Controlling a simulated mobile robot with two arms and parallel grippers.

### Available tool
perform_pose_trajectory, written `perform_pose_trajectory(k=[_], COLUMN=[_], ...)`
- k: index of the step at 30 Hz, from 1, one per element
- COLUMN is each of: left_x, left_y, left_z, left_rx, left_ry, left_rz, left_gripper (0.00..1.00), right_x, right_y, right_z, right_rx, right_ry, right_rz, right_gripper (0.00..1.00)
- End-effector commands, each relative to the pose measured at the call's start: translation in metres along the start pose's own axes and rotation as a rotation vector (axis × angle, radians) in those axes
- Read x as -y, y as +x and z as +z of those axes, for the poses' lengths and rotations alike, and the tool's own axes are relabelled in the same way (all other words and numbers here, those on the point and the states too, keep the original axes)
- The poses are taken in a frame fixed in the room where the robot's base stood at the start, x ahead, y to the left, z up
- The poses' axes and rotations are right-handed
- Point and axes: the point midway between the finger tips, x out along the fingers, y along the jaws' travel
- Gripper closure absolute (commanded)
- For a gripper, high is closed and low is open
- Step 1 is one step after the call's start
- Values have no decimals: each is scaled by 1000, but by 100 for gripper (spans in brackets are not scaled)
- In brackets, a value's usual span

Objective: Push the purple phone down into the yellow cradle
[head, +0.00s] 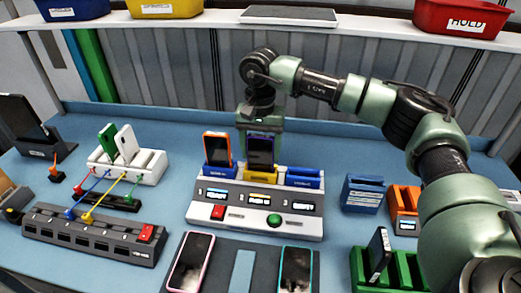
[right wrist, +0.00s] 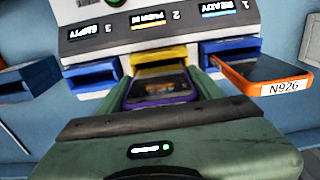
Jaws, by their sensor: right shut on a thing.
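The purple phone (head: 260,152) stands upright in the middle slot of the charging dock, its lower end at the yellow cradle (head: 261,176). In the right wrist view the purple phone (right wrist: 160,88) meets the mouth of the yellow cradle (right wrist: 158,57); how deep it sits is hidden. My right gripper (head: 262,134) comes from behind and above and is shut on the purple phone. Its fingers flank the phone in the right wrist view (right wrist: 162,92). My left gripper is in neither view.
An orange phone (head: 217,148) labelled N926 stands close by in the blue cradle to the left. The blue cradle (head: 304,178) to the right is empty. The dock (head: 232,224) has a green button (head: 274,219). Two phones lie on a dark mat in front.

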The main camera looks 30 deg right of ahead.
Motion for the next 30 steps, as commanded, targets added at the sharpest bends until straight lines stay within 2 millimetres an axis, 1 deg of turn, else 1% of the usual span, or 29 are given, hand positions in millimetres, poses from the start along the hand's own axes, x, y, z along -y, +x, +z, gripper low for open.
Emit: perform_pose_trajectory(k=[23, 30], left_x=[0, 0], left_y=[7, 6], left_z=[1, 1], left_rx=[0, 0], left_ry=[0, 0], left_rz=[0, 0], left_gripper=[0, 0], right_x=[0, 0], right_y=[11, 10], right_z=[0, 0], right_rx=[1, 1], right_ry=[0, 0], right_rz=[2, 2], right_gripper=[77, 77])
